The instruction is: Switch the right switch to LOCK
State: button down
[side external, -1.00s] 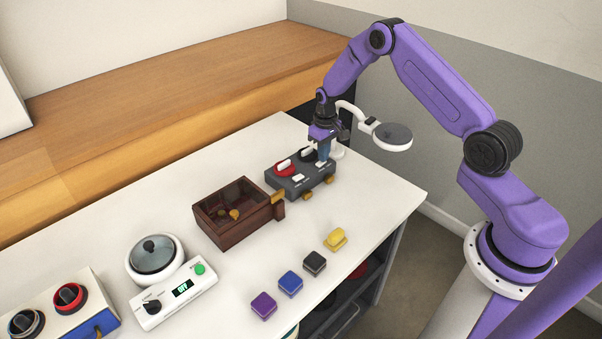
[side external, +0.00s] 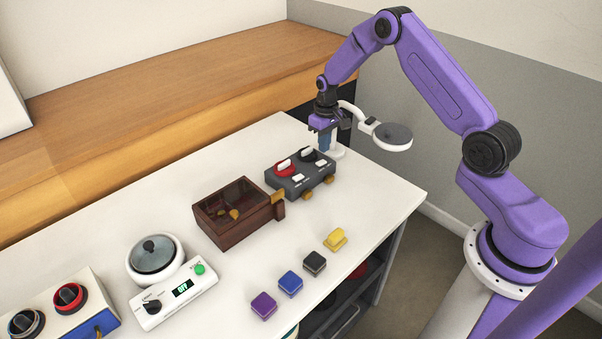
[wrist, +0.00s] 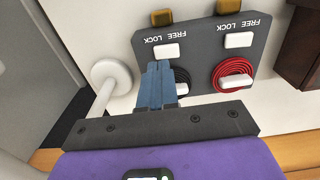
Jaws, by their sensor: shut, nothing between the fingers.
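A dark grey box (side external: 290,184) carries a red dial (side external: 285,169) on the left and a black dial (side external: 318,155) on the right in the side view. In front of each is a small white switch: the left (side external: 298,179) and the right (side external: 317,163). In the wrist view the box appears turned round, with the right switch (wrist: 166,50) at left and the left switch (wrist: 239,40) at right, beside FREE and LOCK lettering. My gripper (wrist: 160,68) is shut and empty. Its blue fingers overlap the black dial, tips near the right switch in view; contact is unclear.
A brown open-topped box (side external: 222,225) stands left of the grey box. A white stand (side external: 338,152) is close behind the gripper. Several coloured blocks, including a yellow one (side external: 335,240), lie along the front.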

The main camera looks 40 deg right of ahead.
jog(key=shift+r, duration=1.55)
jog(key=s+a+r+n, duration=0.3)
jog(key=s+a+r, duration=0.35)
jog(key=a, duration=0.25)
jog(key=s+a+r+n, duration=0.3)
jog(key=s+a+r, duration=0.35)
jog(key=a, duration=0.25)
jog(key=s+r+n, duration=0.2)
jog(key=s+n, duration=0.1)
jog(key=s, duration=1)
jog(key=s+r+n, duration=0.2)
jog(key=s+n, duration=0.1)
jog(key=s, duration=1)
jog(key=shift+s+d+n, duration=0.3)
jog(key=shift+d, duration=0.05)
jog(key=shift+r, duration=0.1)
